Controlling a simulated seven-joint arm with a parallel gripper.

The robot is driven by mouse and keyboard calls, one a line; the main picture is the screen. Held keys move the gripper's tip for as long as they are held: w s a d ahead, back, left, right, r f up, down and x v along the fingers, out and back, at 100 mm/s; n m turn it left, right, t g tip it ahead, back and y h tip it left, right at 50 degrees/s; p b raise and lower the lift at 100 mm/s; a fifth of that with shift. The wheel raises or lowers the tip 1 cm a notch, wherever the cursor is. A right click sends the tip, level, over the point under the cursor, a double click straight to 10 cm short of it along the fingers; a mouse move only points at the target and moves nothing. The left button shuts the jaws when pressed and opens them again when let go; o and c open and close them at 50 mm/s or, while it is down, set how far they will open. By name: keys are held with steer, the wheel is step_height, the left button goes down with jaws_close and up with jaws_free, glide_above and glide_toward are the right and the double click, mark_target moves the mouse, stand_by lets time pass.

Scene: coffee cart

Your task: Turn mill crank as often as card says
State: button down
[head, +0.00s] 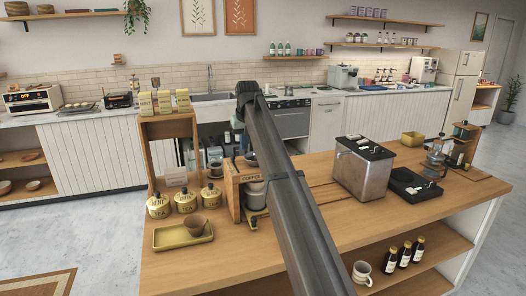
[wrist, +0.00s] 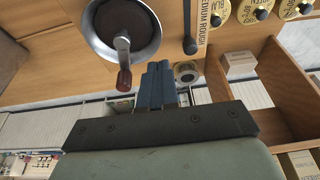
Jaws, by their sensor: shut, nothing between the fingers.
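The mill in the head view is partly hidden behind my arm; its wooden front (head: 236,195) shows near a COFFEE label. In the wrist view its round metal bowl (wrist: 100,18) is at the top. A grey crank arm (wrist: 122,55) runs from the bowl's middle to a red-brown knob (wrist: 125,80). My gripper (wrist: 158,75) has its blue fingers shut and empty, just right of the knob in the picture, apparently apart from it. In the head view the fingertips are hard to make out.
A wooden shelf (head: 166,130) rises behind. A steel machine (head: 363,172) and black scale (head: 411,187) stand right. The counter front is clear.

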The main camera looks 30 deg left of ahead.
steer(key=shift+w, duration=0.8)
steer(key=shift+w+d, duration=0.15)
steer(key=shift+w+d, duration=0.4)
steer(key=shift+w, duration=0.3)
steer(key=shift+w+d, duration=0.5)
steer(key=shift+d, duration=0.15)
